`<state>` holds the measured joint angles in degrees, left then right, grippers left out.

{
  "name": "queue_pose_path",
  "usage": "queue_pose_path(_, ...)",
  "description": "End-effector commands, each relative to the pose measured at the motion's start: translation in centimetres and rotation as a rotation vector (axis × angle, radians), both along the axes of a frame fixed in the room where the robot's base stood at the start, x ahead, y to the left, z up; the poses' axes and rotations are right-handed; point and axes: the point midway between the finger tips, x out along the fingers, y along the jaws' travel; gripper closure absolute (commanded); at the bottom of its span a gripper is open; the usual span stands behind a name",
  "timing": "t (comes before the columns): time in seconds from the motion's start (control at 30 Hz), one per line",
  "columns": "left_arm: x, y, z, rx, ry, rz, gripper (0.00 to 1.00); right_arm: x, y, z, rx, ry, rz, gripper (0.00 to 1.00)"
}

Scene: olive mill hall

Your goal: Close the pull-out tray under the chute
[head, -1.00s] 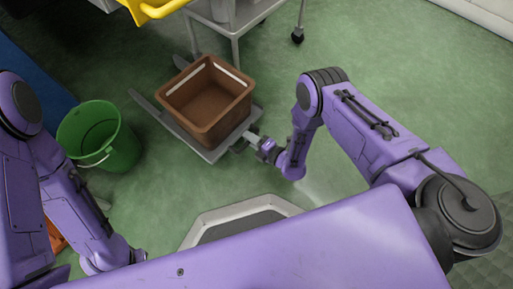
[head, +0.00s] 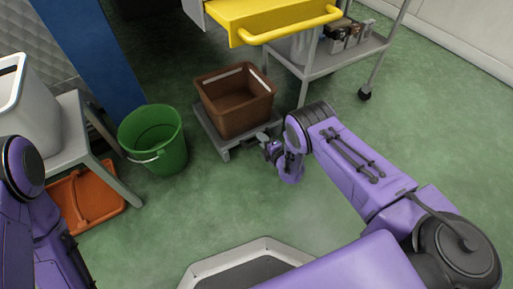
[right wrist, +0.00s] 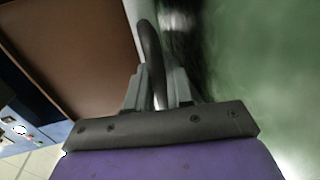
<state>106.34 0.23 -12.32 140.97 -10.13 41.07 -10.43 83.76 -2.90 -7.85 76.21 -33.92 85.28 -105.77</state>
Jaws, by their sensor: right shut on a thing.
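The grey pull-out tray (head: 222,151) is low over the floor and carries a brown crate (head: 235,118), whose inside looks empty. Its back end is hidden behind the crate, towards the dark space under the machine. My right gripper (head: 266,142) is at the tray's front. In the right wrist view the gripper (right wrist: 156,92) is shut on a dark curved handle (right wrist: 150,48), with the brown crate (right wrist: 85,50) beside it on the left. My left arm shows at the lower left, but its gripper is out of frame. The chute cannot be made out.
A green bucket (head: 152,150) stands left of the tray, near a blue post (head: 100,60). A yellow drawer-like part with a handle (head: 290,28) hangs above. A grey cart (head: 335,62) stands behind on the right. An orange tray (head: 105,205) lies left. Green floor in front is clear.

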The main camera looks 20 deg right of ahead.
Motion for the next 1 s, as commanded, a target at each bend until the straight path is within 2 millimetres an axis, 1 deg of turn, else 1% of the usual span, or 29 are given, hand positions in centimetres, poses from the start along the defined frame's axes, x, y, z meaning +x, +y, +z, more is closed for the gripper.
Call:
queue_pose_path(0.2, 0.26, 0.20, -0.22, 0.006, -0.014, -0.004, 0.55, 0.46, -0.42, 0.02, 0.000, 0.000, -0.008, 1.00)
queue_pose_path(0.5, 0.26, 0.20, -0.24, 0.007, -0.014, -0.003, 0.55, 0.68, -0.36, 0.18, 0.001, -0.005, -0.007, 1.00)
queue_pose_path(0.53, 0.26, 0.20, -0.24, 0.007, -0.014, -0.003, 0.55, 0.69, -0.35, 0.19, 0.001, -0.005, -0.007, 0.72)
queue_pose_path(0.57, 0.26, 0.20, -0.24, 0.007, -0.014, -0.003, 0.55, 0.69, -0.37, 0.19, 0.000, -0.005, -0.008, 0.62)
queue_pose_path(0.6, 0.25, 0.20, -0.24, 0.007, -0.014, -0.003, 0.55, 0.67, -0.40, 0.18, 0.000, -0.005, -0.008, 0.61)
queue_pose_path(1.0, 0.24, 0.19, -0.20, 0.007, -0.013, -0.003, 0.55, 0.53, -0.68, 0.15, 0.000, -0.004, -0.013, 0.61)
